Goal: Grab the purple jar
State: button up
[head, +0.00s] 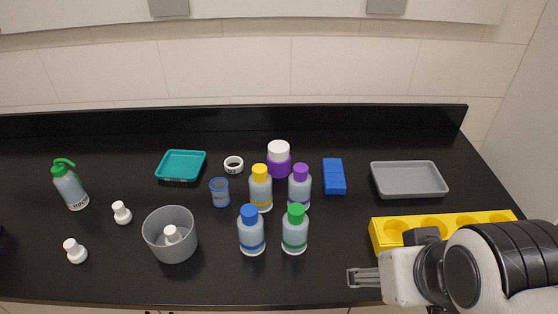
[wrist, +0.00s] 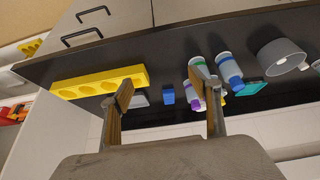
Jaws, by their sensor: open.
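The purple jar (head: 279,166) with a white lid stands upright at the back middle of the black counter, behind a yellow-capped bottle (head: 261,190) and a purple-capped bottle (head: 300,187). I cannot make the jar out in the wrist view, where a finger and bottles cover that area. My gripper (head: 363,278) is at the front right of the counter, well to the right of and nearer than the jar. In the wrist view my gripper (wrist: 167,95) has its two fingers wide apart with nothing between them.
A blue-capped bottle (head: 251,232) and green-capped bottle (head: 294,232) stand in front. A blue block (head: 334,176), grey tray (head: 409,179) and yellow rack (head: 388,238) lie right. A white ring (head: 233,164), blue cup (head: 220,193), teal tray (head: 181,166) and grey pot (head: 170,240) are left.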

aim_at(288, 149)
jog(key=w+d+r+n+t+h, duration=0.15)
jog(key=w+r+n, duration=0.3)
jog(key=w, duration=0.55)
jog(key=w+d+r+n+t, duration=0.3)
jog(key=w+n, duration=0.3)
jog(key=w, duration=0.4)
jog(key=w+d+r+n+t+h, duration=0.1)
jog(key=w+d+r+n+t, duration=0.3)
jog(key=w, duration=0.6)
jog(key=w+a+f+n+g+y, duration=0.1)
jog(key=w+a+f+n+y, duration=0.35)
jog(key=w+n, duration=0.45)
jog(key=w+a+f+n+g+y, duration=0.1)
jog(key=w+a+f+n+y, duration=0.25)
jog(key=w+a+n, duration=0.55)
jog(key=s+a+f+n+g+y, duration=0.1)
jog(key=f+n+g+y, duration=0.1)
jog(key=f+n, duration=0.2)
jog(key=s+a+f+n+g+y, duration=0.1)
jog(key=s+f+n+g+y, duration=0.1)
jog(key=f+n, duration=0.3)
jog(key=s+a+f+n+g+y, duration=0.1)
jog(key=f+n+g+y, duration=0.1)
jog(key=f+n, duration=0.2)
jog(key=shift+s+a+f+n+y, duration=0.15)
jog(key=shift+s+a+f+n, duration=0.05)
jog(key=shift+n, duration=0.5)
jog(key=shift+s+a+f+n+y, duration=0.1)
jog(key=shift+s+a+f+n, duration=0.1)
jog(key=shift+n, duration=0.45)
